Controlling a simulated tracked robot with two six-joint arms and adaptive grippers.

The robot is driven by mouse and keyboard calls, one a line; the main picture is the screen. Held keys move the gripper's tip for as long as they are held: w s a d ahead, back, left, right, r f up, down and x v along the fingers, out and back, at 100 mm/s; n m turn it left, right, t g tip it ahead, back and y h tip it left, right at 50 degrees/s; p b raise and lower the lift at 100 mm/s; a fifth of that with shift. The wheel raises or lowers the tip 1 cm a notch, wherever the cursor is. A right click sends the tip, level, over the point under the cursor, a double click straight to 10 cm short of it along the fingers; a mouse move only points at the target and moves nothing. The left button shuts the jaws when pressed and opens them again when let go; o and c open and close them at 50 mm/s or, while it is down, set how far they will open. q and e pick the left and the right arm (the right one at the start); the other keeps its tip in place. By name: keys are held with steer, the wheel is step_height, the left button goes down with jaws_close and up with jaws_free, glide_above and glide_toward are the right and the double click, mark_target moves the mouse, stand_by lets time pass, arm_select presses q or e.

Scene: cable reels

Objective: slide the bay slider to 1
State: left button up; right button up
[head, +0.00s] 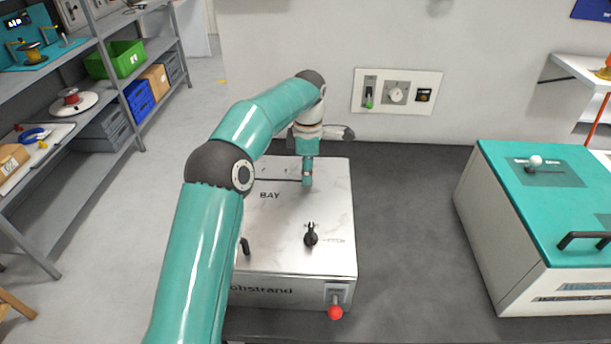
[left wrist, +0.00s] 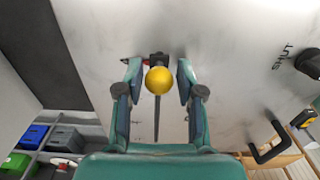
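The bay slider's yellow ball knob (left wrist: 159,80) shows in the left wrist view, at one end of a dark straight slot (left wrist: 157,122). In the head view the slot (head: 278,180) runs across the top of a pale marbled box (head: 335,190), above the word BAY. My left gripper (head: 307,182) points down at the slot's right end and hides the knob there. In the left wrist view its two fingers (left wrist: 159,68) stand on either side of the knob, with a gap on each side. No scale number is readable. My right gripper is not in view.
The box also bears a black rotary knob (head: 311,237), a black handle (head: 245,246) and a red-balled lever (head: 335,312) on its front. A teal-topped cabinet (head: 545,185) stands right. A wall panel (head: 397,91) is behind. Shelves (head: 75,110) stand left.

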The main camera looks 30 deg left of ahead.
arm_select(q)
jaws_close()
steer(key=shift+s+a, duration=0.35)
steer(key=shift+a, duration=0.2)
steer(key=s+a, duration=0.3)
steer(key=a, duration=0.1)
steer(key=s+a, duration=0.3)
steer(key=a, duration=0.2)
steer(key=s+a, duration=0.2)
steer(key=a, duration=0.3)
steer(key=shift+s+a, duration=0.15)
steer(key=shift+s, duration=0.25)
steer(key=shift+o, duration=1.2)
jaws_free()
steer(key=shift+w, duration=0.1)
step_height(320, 180, up, 7)
steer(key=p, duration=0.6)
steer(key=shift+p, duration=0.4)
